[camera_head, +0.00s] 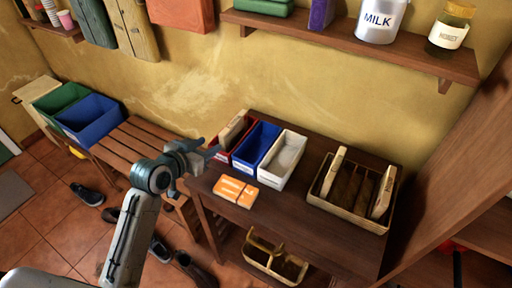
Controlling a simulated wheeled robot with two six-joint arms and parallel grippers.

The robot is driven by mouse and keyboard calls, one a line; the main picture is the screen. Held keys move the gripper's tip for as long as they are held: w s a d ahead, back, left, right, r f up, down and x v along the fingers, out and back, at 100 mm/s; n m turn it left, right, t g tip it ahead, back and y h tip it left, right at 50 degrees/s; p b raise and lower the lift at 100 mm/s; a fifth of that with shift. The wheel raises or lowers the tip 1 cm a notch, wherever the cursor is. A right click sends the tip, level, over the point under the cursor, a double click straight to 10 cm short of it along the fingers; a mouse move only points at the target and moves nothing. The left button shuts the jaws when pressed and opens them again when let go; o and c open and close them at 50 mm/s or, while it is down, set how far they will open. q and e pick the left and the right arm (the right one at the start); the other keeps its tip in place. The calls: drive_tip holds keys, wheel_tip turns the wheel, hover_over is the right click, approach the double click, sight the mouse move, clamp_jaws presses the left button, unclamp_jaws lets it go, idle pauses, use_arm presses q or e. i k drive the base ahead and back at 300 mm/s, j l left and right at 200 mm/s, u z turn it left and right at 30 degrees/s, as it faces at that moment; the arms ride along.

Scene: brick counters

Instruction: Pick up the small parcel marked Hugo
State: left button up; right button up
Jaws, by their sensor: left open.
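Two small orange parcels with white lettering lie side by side near the front edge of the dark wooden table, the left parcel (229,187) and the right parcel (248,196). A tan parcel-like item (232,130) stands in the red bin (219,153). The lettering is too small to read, so I cannot tell which thing is marked Hugo. My left gripper (208,150) is open and empty, at the table's left end beside the red bin and up-left of the orange parcels. My right gripper is not in view.
A blue bin (257,146) and a white bin (283,160) stand beside the red one. A wooden tray (345,213) with upright pale items stands at right. A shelf (350,40) with a milk can (380,20) and honey jar (450,28) hangs above. The table's front middle is clear.

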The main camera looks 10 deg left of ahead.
sight(382, 197)
drive_tip(key=k+l, duration=0.1)
drive_tip(key=l, duration=0.35)
drive_tip(key=k+l, duration=0.1)
drive_tip(key=l, duration=0.35)
drive_tip(key=k+l, duration=0.15)
drive_tip(key=l, duration=0.3)
drive_tip(key=k+l, duration=0.1)
drive_tip(key=l, duration=0.35)
drive_tip(key=k+l, duration=0.1)
drive_tip(key=l, duration=0.35)
